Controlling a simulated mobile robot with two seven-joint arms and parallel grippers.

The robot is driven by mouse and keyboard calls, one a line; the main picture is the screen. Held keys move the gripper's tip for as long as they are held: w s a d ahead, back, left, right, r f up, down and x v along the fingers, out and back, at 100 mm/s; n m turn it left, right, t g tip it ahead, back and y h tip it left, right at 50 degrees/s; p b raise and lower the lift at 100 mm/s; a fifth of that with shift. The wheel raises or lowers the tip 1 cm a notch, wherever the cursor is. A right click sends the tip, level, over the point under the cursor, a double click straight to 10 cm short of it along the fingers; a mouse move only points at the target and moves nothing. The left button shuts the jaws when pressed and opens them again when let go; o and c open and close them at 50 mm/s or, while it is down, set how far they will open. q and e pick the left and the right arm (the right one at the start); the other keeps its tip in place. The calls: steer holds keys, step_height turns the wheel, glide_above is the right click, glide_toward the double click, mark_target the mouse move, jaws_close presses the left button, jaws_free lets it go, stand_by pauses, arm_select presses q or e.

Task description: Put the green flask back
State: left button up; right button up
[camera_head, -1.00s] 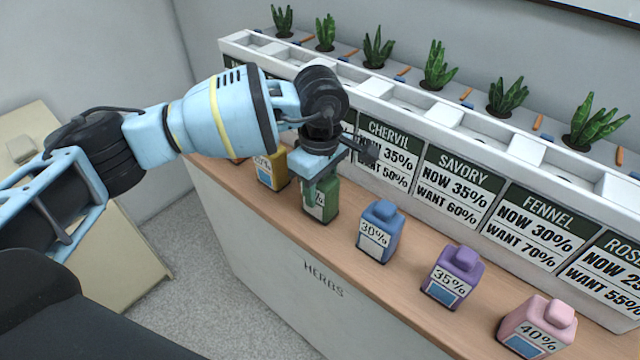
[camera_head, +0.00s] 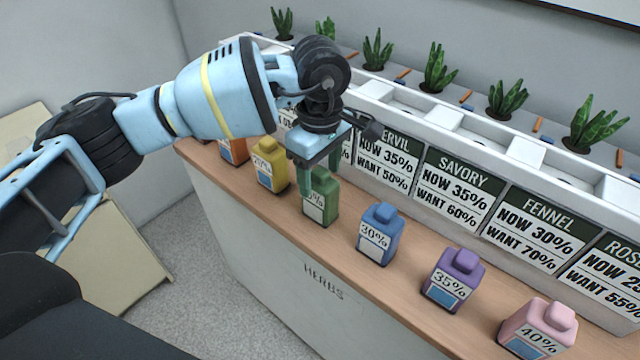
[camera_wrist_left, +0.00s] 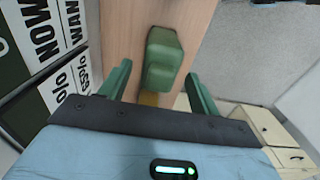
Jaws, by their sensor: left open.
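The green flask (camera_head: 321,207) stands upright on the wooden counter ledge, in a row with other flasks. In the left wrist view the green flask (camera_wrist_left: 163,58) shows between the open fingers of the left gripper (camera_wrist_left: 158,68), with gaps on both sides. My right gripper is not in view.
Orange (camera_head: 234,150), yellow (camera_head: 269,164), blue (camera_head: 380,234), purple (camera_head: 453,280) and pink (camera_head: 538,328) flasks share the ledge (camera_head: 410,285). Behind stand herb signs (camera_head: 451,188), a white compartment rack (camera_head: 440,115) and potted plants (camera_head: 438,68).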

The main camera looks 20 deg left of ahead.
arm_select(q)
step_height(320, 180, up, 8)
steer(key=shift+f, duration=0.25)
stand_by(2.6)
